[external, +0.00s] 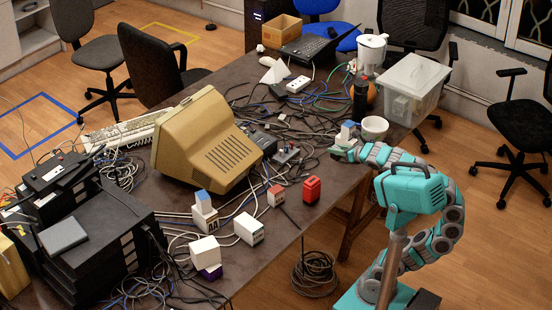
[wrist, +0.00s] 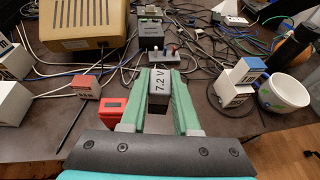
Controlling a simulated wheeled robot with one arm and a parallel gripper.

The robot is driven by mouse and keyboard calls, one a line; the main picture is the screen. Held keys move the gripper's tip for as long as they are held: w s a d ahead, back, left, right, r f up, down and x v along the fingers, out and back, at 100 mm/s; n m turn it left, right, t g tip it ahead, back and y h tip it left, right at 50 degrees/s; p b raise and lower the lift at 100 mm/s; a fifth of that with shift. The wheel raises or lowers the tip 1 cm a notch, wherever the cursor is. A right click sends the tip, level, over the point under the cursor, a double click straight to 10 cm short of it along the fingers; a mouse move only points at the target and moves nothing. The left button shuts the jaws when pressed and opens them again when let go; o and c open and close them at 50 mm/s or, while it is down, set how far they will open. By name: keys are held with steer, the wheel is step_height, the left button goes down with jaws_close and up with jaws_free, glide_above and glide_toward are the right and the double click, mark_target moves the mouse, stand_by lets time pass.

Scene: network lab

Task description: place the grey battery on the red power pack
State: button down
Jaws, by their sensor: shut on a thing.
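My gripper (wrist: 168,95) is shut on the grey battery (wrist: 160,82), which is marked "7.2 V" and sits between the green fingers. In the external view my gripper (external: 340,153) is over the right edge of the table, and the battery is too small to make out clearly there. The red power pack (external: 312,189) stands near the table's front right edge. In the wrist view the red power pack (wrist: 112,108) is just left of my left finger, which partly hides it. The battery is apart from it, to its right.
White blocks with blue tops (wrist: 240,82) and a white bowl (wrist: 284,92) stand right of my gripper. A small red-and-white block (external: 276,195) and a white block (external: 249,228) stand left of the power pack. A beige monitor (external: 207,140) and tangled cables lie behind.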

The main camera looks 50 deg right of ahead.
steer(key=s+a+f+n+y, duration=0.2)
steer(key=s+a+n+y, duration=0.5)
steer(key=s, duration=0.4)
steer(key=g+b, duration=0.1)
steer(key=b, duration=0.4)
glide_above(312, 180)
steer(key=shift+s+f+m, duration=0.25)
steer(key=shift+f+m, duration=0.05)
steer(key=shift+f, duration=0.6)
steer(key=shift+w+f+b, duration=0.15)
steer(key=shift+f+b, duration=0.35)
steer(key=shift+f, duration=1.25)
steer(key=shift+f, duration=0.2)
steer(key=c, duration=0.7)
jaws_free()
steer(key=shift+o, duration=0.2)
steer(key=shift+r, duration=0.1)
